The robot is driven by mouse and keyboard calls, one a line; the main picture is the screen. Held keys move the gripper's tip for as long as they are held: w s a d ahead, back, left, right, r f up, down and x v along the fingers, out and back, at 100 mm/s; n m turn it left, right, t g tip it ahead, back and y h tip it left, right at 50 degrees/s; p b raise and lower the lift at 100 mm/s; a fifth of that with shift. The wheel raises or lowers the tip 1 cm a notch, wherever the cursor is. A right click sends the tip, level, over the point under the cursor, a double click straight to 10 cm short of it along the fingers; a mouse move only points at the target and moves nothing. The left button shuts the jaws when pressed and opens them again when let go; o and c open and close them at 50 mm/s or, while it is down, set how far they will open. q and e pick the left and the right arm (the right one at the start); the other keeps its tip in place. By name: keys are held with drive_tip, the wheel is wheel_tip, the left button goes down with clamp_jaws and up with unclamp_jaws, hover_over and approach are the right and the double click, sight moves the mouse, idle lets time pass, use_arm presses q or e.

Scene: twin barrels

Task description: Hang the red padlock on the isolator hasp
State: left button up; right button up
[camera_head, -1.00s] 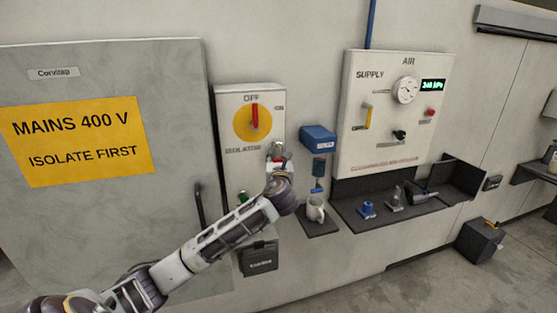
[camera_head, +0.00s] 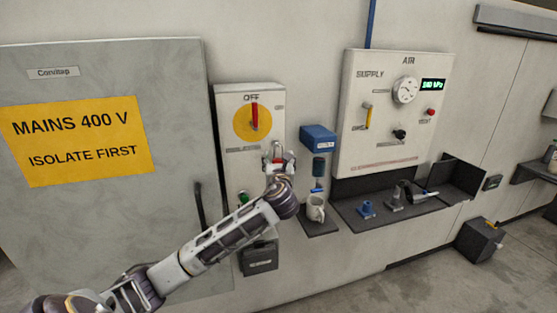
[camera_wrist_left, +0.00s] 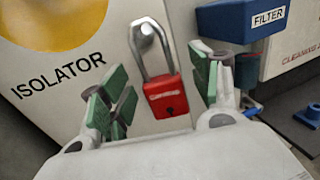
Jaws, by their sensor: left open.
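The red padlock (camera_wrist_left: 166,97) hangs upright in the left wrist view, its steel shackle looped around a round grey peg of the hasp (camera_wrist_left: 146,31) on the isolator's pale front. My left gripper (camera_wrist_left: 163,92) is open, with green-padded fingers on either side of the padlock and apart from it. In the head view my left gripper (camera_head: 278,161) is in front of the isolator box (camera_head: 226,120), below its yellow dial. There the gripper hides most of the padlock. The red handle (camera_head: 255,117) stands upright, pointing at OFF. My right gripper is not in view.
A blue filter unit (camera_head: 318,137) is close on the right. Below it a mug (camera_head: 316,208) stands on a small dark shelf. The air panel (camera_head: 376,150) and a dark tray are farther right. The mains cabinet (camera_head: 110,220) is on the left.

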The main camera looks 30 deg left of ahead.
use_arm(q)
drive_tip(key=v, duration=1)
drive_tip(key=shift+s, duration=0.3)
drive_tip(key=shift+d, duration=0.1)
